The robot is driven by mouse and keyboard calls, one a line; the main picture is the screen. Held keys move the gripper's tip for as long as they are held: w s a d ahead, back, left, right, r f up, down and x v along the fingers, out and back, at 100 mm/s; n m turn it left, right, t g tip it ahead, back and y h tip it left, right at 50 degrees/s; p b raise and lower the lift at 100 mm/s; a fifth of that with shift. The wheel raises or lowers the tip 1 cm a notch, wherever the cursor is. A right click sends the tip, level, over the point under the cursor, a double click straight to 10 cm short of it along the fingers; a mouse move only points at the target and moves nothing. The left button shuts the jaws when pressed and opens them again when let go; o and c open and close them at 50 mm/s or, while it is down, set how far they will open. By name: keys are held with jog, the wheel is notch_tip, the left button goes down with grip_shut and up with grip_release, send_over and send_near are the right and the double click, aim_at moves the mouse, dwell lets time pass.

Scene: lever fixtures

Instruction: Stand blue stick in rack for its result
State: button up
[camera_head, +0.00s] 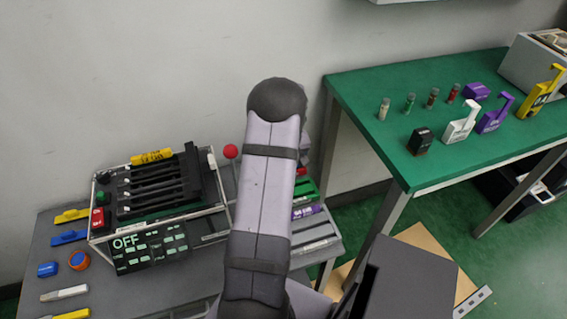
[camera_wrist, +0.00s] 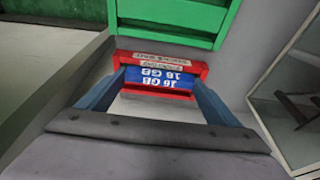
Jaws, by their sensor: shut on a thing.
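In the wrist view my gripper (camera_wrist: 158,86) has its two blue-grey fingers on either side of a blue stick (camera_wrist: 160,78) printed "16 GB", and it is shut on it. A red holder (camera_wrist: 192,66) with a pale label shows above and below the blue stick. The stick appears within or just over this holder; I cannot tell whether it is seated. In the head view my arm hides my gripper and the held stick. I cannot tell for sure which fixture is the rack.
A green tray (camera_wrist: 170,20) lies just beyond the red holder. In the head view a slotted machine (camera_head: 160,190) with an "OFF" display (camera_head: 150,248) and a red-knobbed lever (camera_head: 231,152) stands left of my arm. A green table (camera_head: 380,85) with bottles and tagged blocks is at right.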

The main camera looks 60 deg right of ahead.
jog(key=shift+f, duration=0.15)
jog(key=o, duration=0.9)
jog(key=shift+o, duration=0.2)
jog(key=v, duration=0.7)
